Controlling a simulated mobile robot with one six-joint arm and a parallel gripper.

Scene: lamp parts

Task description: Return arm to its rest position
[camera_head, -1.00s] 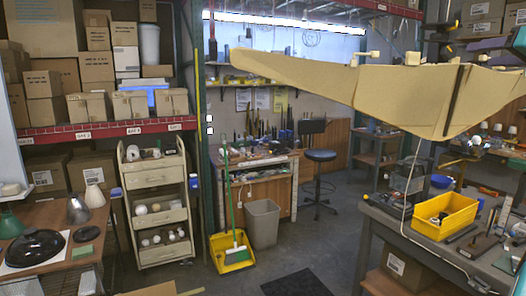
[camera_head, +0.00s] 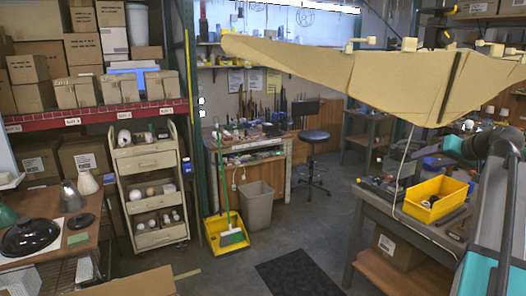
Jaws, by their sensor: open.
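Part of my arm shows at the right edge of the head view, with a dark grey joint, a teal cap and a grey and teal link running down to the bottom edge. The joint stands in front of the right workbench (camera_head: 372,207). My gripper itself cannot be made out, so I cannot see its fingers or anything in them. A yellow bin (camera_head: 424,210) with small items stands on that workbench, left of my arm.
A large tan panel (camera_head: 390,82) spans the upper right. A cream cart (camera_head: 146,161), a table with lamp shades (camera_head: 83,248), a grey trash bin (camera_head: 257,205) and a yellow dustpan (camera_head: 213,226) stand left and centre. Open floor (camera_head: 230,272) and a dark mat (camera_head: 298,275) lie in front.

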